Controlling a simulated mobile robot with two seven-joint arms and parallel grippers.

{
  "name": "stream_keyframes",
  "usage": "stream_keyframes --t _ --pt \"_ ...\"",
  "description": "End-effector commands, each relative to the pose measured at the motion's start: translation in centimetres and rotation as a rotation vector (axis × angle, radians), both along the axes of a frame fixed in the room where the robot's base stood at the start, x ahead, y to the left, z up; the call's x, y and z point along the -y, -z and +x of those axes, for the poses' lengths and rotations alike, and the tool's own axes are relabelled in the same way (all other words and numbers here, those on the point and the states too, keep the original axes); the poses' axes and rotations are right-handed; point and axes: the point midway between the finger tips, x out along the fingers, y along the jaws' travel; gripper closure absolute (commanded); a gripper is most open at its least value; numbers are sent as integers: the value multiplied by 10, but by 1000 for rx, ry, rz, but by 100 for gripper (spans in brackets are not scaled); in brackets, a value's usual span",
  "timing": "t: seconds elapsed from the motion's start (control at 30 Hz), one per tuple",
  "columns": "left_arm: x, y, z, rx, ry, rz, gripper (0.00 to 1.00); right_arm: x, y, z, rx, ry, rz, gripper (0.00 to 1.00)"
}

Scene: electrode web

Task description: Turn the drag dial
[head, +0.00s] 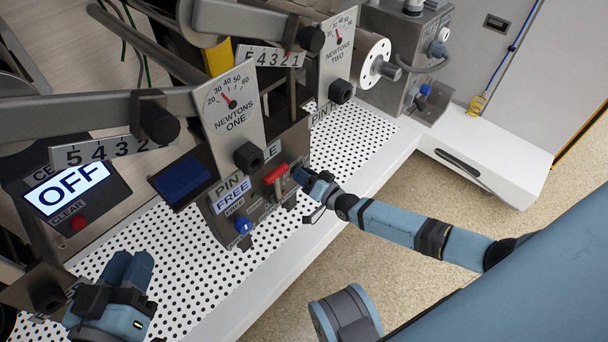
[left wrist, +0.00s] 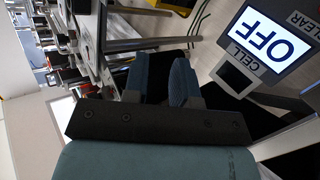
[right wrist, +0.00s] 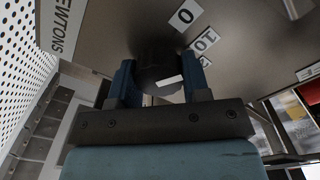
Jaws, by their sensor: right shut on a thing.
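The drag dial, a dark round knob with a white mark (right wrist: 168,81), shows in the right wrist view on a grey panel with number labels. My right gripper (right wrist: 158,88) is shut on it, one blue finger on each side. In the head view the right gripper (head: 307,180) is at the right side of the dark unit under the NEWTONS ONE gauge; the dial itself is hidden there. My left gripper (head: 127,266) hangs empty over the perforated plate at lower left, its two blue fingers a little apart. It also shows in the left wrist view (left wrist: 168,72).
A red lever (head: 276,173) and a blue knob (head: 243,227) are close to my right gripper. A display reading OFF (head: 68,189) and a red button (head: 78,222) are near my left gripper. The white perforated plate (head: 200,267) has free room between the arms.

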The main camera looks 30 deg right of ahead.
Motion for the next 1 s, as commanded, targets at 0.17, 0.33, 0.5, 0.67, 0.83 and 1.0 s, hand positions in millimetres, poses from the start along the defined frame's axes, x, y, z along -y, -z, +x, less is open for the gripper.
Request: stream_keyframes --t 0.17,0.33,0.5,0.67,0.83,1.0 --pt "-1 2 1 8 -2 4 75 0 2 0 -56 -1 158 80" --pt "-2 1 2 28 -3 14 75 1 2 0 -108 -1 309 80" --pt "-4 -3 5 66 -3 32 75 1 3 0 -156 0 444 80" --pt "-5 -4 7 93 0 48 75 1 3 0 -193 -1 550 80" --pt "-6 -3 8 104 -1 55 75 1 3 0 -220 -1 631 80" --pt "-6 -4 10 117 -3 59 75 1 3 0 -238 0 678 80"
